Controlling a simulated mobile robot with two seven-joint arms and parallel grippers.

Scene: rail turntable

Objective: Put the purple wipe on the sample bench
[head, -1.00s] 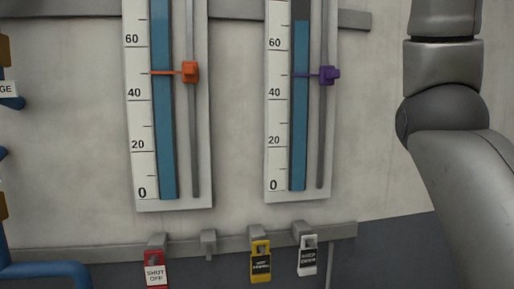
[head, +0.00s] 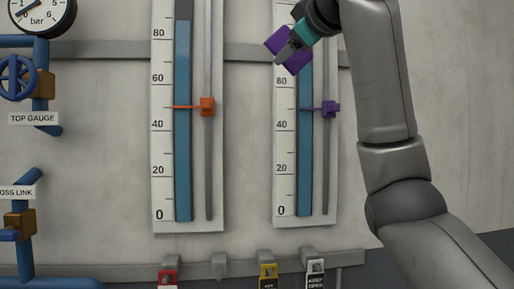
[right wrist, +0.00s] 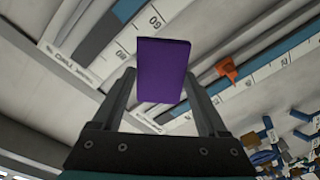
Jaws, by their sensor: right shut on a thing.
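The purple wipe (head: 298,63) is a flat purple piece held high in front of the right-hand scale in the head view. My right gripper (head: 288,51) is shut on it, with a grey finger across its face. In the right wrist view the purple wipe (right wrist: 163,62) sits between the two dark fingers of my right gripper (right wrist: 161,78), clear of the wall as far as I can tell. My left gripper is not in view. The sample bench does not show in either view.
Two wall scales, left (head: 163,150) and right (head: 284,150), carry an orange slider (head: 207,107) and a purple slider (head: 331,109). Blue pipes with a gauge (head: 40,12) stand at the left. Tags hang from a rail (head: 110,270) below.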

